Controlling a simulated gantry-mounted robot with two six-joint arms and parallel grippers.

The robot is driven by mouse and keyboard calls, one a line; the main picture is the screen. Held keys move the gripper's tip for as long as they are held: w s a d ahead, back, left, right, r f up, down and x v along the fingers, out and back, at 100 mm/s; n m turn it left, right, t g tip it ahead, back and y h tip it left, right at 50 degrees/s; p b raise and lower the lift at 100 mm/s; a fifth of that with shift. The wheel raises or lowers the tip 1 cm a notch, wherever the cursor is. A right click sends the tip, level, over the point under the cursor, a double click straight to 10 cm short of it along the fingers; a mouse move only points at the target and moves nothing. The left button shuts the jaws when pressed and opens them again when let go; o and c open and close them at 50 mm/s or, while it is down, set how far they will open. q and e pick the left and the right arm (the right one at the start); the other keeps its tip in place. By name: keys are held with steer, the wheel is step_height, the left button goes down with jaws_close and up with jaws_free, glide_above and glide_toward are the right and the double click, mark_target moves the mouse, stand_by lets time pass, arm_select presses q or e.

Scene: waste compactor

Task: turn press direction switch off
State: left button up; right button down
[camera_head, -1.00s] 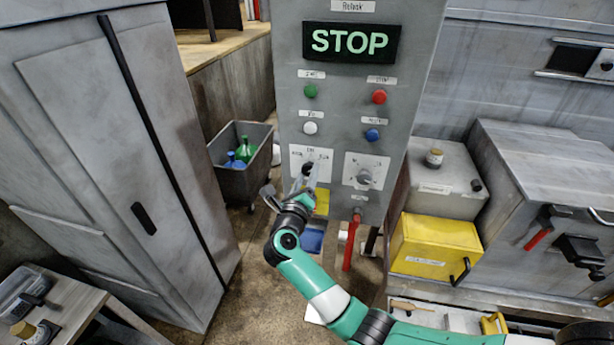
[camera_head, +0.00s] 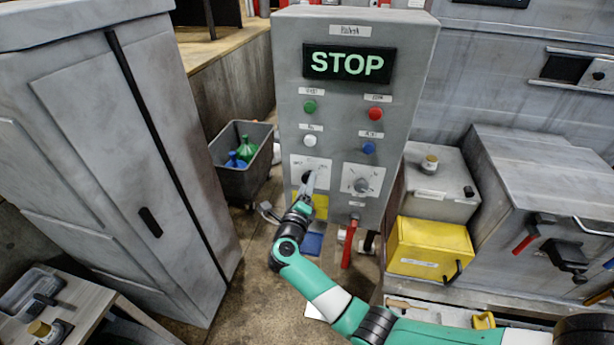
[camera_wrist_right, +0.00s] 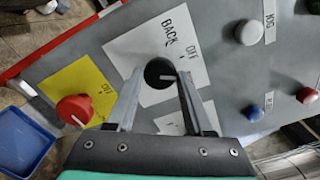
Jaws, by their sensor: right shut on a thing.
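The press direction switch is a round black knob (camera_wrist_right: 158,72) on a white plate (camera_wrist_right: 130,44) with printed words, BACK and OFF among them, in the right wrist view. A short pale mark on the knob lies roughly level, pointing right in that picture. In the head view the knob (camera_head: 307,177) sits low on the left of the grey control panel (camera_head: 292,90), partly hidden by my gripper. My right gripper (camera_wrist_right: 161,76) is shut on the knob, one finger on each side; it also shows in the head view (camera_head: 309,184). My left gripper is out of view.
A rotary dial (camera_head: 361,185) sits right of the switch. A red knob (camera_wrist_right: 74,110) on a yellow plate (camera_wrist_right: 55,84) is close below it. Coloured buttons and a lit STOP sign (camera_head: 347,64) are above. A grey bin (camera_head: 232,180) stands left, a yellow box (camera_head: 420,240) right.

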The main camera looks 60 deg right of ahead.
steer(key=shift+r+n+p, duration=0.15)
steer(key=shift+n+p, duration=2.2)
steer(key=shift+n, duration=0.55)
steer(key=shift+c, duration=1.5)
jaws_free()
steer(key=shift+a, duration=0.1)
steer(key=v, duration=1.1)
steer(key=shift+a, duration=0.2)
